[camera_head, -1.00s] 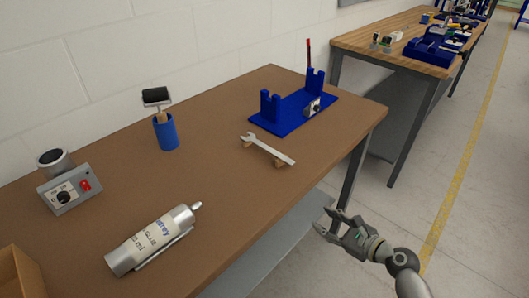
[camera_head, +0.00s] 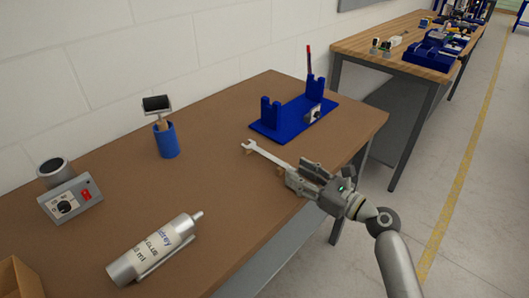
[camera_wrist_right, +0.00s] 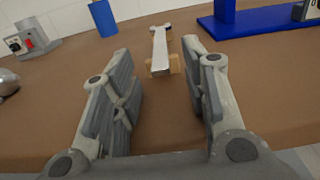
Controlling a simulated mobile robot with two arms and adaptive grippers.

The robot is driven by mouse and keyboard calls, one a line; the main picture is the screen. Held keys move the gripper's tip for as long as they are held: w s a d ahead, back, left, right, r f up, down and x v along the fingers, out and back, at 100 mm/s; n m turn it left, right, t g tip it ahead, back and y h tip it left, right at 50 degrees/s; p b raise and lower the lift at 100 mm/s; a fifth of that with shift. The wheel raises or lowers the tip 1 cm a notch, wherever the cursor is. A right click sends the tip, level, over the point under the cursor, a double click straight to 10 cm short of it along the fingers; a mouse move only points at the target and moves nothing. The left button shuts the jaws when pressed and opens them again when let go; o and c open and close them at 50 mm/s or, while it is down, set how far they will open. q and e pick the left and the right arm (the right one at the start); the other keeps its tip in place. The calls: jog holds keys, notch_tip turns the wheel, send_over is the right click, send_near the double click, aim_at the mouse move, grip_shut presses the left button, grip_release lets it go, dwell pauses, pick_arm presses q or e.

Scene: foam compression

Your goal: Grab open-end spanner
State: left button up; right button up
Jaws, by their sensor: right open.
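The open-end spanner (camera_head: 265,153) is a silver wrench resting on small wooden blocks on the brown table (camera_head: 215,205). Its open jaw end points left and back, and its near end is at my right gripper (camera_head: 296,174). In the right wrist view the spanner (camera_wrist_right: 160,50) lies ahead, centred between the two fingers of the gripper (camera_wrist_right: 168,85). The fingers are open, and the spanner's near end is at or just beyond the fingertips. A wooden block (camera_wrist_right: 176,64) shows under it. My left gripper is not in view.
A blue fixture (camera_head: 282,121) stands behind the spanner. A blue cup with a roller (camera_head: 166,140) stands left of it. A silver cartridge (camera_head: 150,250) lies at the front, and a grey control box (camera_head: 68,203) is at left. The table between them is clear.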

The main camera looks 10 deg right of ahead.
jog(key=x, duration=0.2)
jog(key=shift+w+a, duration=0.2)
grip_shut()
dwell(0.4)
